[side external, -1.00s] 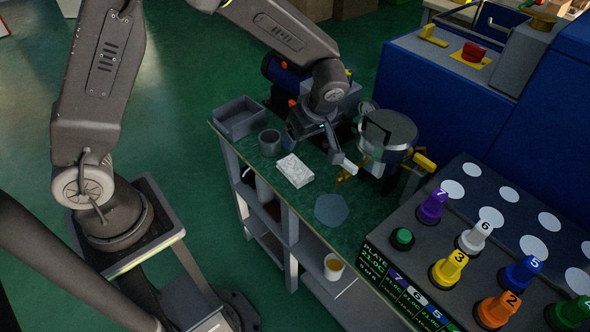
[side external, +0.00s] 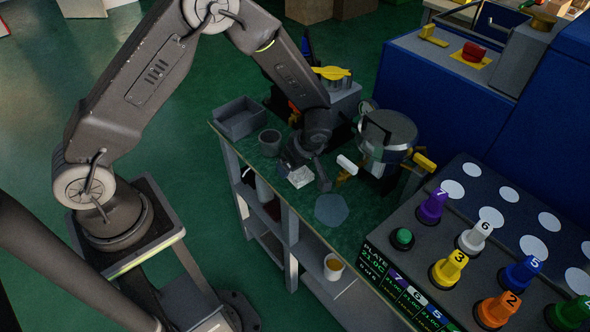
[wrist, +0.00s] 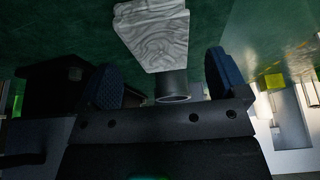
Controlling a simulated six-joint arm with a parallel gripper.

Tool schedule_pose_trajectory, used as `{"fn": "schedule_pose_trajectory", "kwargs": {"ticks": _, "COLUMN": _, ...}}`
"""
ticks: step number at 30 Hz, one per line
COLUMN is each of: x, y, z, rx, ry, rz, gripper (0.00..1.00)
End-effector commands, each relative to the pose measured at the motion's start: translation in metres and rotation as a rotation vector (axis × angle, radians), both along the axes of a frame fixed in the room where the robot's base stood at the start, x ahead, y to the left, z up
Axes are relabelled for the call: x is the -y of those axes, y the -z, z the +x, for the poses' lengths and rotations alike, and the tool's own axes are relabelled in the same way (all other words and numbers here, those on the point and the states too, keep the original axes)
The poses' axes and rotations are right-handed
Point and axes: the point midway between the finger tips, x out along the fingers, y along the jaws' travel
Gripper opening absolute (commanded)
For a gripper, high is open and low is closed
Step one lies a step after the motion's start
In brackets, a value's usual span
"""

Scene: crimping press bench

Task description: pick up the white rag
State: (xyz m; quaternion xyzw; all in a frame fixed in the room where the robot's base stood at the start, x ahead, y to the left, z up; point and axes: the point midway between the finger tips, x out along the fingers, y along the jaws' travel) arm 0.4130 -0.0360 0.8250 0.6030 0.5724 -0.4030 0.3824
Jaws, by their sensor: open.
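The white rag (side external: 300,178) lies as a folded block on the green bench top, partly covered by my gripper in the side view. In the wrist view the rag (wrist: 156,34) is at the top middle, ahead of and between the two blue-padded fingers. My gripper (side external: 308,172) is low over the bench at the rag, with its fingers apart. In the wrist view my gripper (wrist: 167,78) is open and nothing is held. I cannot tell the exact height of the fingertips above the bench.
A grey tray (side external: 240,122) and grey cup (side external: 270,142) stand left of the rag. A grey flat disc (side external: 331,209) lies to its right. A metal cylinder device (side external: 388,128) with yellow handles stands beyond it. A panel with numbered knobs (side external: 455,265) fills the right.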

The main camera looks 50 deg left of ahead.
Motion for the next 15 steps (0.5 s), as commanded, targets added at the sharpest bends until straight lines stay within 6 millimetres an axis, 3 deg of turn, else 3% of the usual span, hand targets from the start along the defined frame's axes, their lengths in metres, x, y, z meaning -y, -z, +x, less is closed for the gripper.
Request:
{"fn": "schedule_pose_trajectory", "kwargs": {"ticks": 6, "x": -0.009, "y": 0.024, "z": 0.0, "rx": -0.001, "ry": -0.001, "rz": 0.0, "gripper": 0.92}}
{"fn": "schedule_pose_trajectory", "kwargs": {"ticks": 15, "x": -0.01, "y": 0.026, "z": 0.0, "rx": 0.001, "ry": 0.0, "rz": -0.001, "gripper": 0.92}}
